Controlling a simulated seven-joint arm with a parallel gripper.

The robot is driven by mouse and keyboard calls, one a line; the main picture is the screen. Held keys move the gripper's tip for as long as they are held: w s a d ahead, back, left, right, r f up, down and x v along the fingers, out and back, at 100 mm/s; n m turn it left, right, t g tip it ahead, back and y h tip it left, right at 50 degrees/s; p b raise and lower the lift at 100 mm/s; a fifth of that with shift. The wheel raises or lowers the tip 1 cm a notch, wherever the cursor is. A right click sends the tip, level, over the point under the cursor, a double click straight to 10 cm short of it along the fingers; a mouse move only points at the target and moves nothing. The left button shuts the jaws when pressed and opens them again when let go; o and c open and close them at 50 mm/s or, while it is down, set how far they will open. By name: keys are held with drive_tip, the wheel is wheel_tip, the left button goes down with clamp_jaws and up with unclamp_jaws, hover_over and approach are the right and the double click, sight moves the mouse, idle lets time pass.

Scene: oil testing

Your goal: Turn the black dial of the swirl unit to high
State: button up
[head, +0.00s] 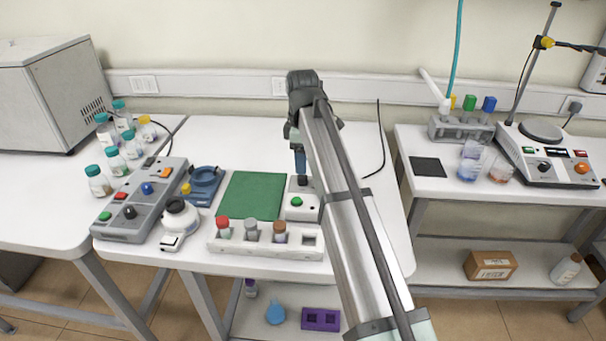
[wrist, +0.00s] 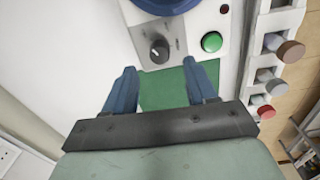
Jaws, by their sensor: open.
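The swirl unit is a white box (head: 294,213) with a green button and a black dial (head: 303,181), partly hidden behind my arm in the head view. In the wrist view the unit (wrist: 185,28) shows its black dial (wrist: 160,51) and the green button (wrist: 212,42) to the right of it. Part of a round blue top (wrist: 166,4) shows at the upper edge. My gripper (head: 301,168) points down above the dial's area. In the wrist view its blue fingers (wrist: 163,85) are apart and empty, and the dial appears just beyond the gap. The dial's setting is too small to read.
A green mat (head: 252,196) lies left of the unit. A white rack (head: 265,243) with several stoppered tubes stands in front. A grey control box (head: 140,200), a blue device (head: 203,186) and several bottles are farther left. A black cable (head: 381,140) lies right of my arm.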

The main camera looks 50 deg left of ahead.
sight(303, 179)
drive_tip(key=shift+w+f, duration=0.1)
drive_tip(key=shift+f, duration=2.8)
drive_tip(key=c, duration=1.1)
